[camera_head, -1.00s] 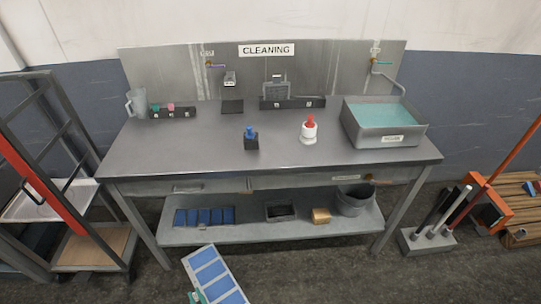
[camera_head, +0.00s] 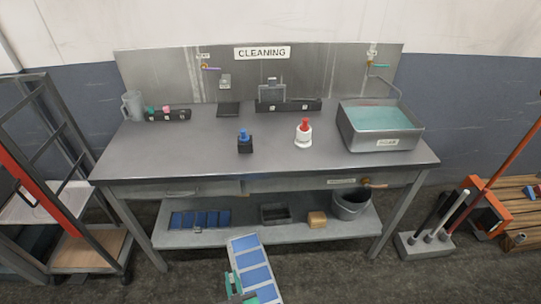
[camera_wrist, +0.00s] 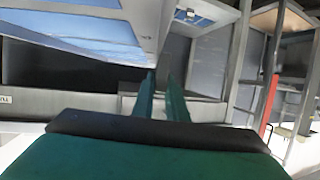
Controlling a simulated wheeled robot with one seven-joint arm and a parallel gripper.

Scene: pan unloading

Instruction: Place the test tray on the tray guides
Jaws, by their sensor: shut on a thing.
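The test tray (camera_head: 251,258), a pale frame with a column of blue panels, is held up at the bottom of the head view, in front of the bench. It also fills the upper left of the wrist view (camera_wrist: 85,32). My gripper (camera_head: 236,285), with green fingers, is shut on the tray's left edge in the head view. In the wrist view my fingers (camera_wrist: 162,98) are close together at the tray's edge. The tray's near end is cut off by the frame. I cannot make out the tray guides for certain in either view.
A steel cleaning bench (camera_head: 200,150) stands ahead, with a blue-topped bottle (camera_head: 244,142), a white and red bottle (camera_head: 304,135) and a filled basin (camera_head: 381,141). Its lower shelf (camera_head: 240,236) holds blue pieces, a box and a bucket. A dark rack (camera_head: 75,190) stands left.

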